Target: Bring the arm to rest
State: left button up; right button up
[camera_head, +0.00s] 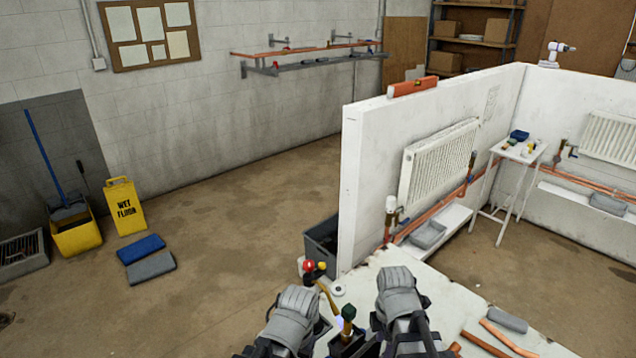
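Both of my arms come in at the bottom centre. My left gripper (296,308) is grey and black, low over the near edge of the white worktop (465,302). My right gripper (399,295) is a short way to its right, also low over the worktop. The fingertips of both are not clearly seen, so I cannot tell whether they are open or shut. A fitting with a green cap (348,313) shows between the two grippers. Red and yellow capped parts (315,267) show just beyond the left one; what bears them is partly hidden.
Copper pipes (507,338) and a grey cloth (508,321) lie on the worktop at right. A white partition (370,185) with a radiator (437,165) stands beyond. A dark bin (321,244) sits at its end. A wet floor sign (125,206) stands left.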

pick_arm(q)
notch_tip(320, 180, down, 6)
jog(key=b, duration=0.5)
jog(key=shift+f, duration=0.2)
pick_arm(e)
jog(key=s+a+f+m, duration=0.2)
jog(key=a+f+m, duration=0.1)
jog(key=a+m, duration=0.2)
jog(key=s+a+f+m+h, duration=0.1)
jog(key=s+a+f+m, duration=0.2)
jog(key=m, duration=0.7)
jog(key=shift+s+a+m, duration=0.25)
jog(key=shift+a+m, duration=0.05)
jog(key=shift+a, duration=0.7)
pick_arm(q)
jog(key=shift+s, duration=0.1)
pick_arm(e)
jog(key=shift+s+f, duration=0.1)
jog(key=shift+f, duration=0.05)
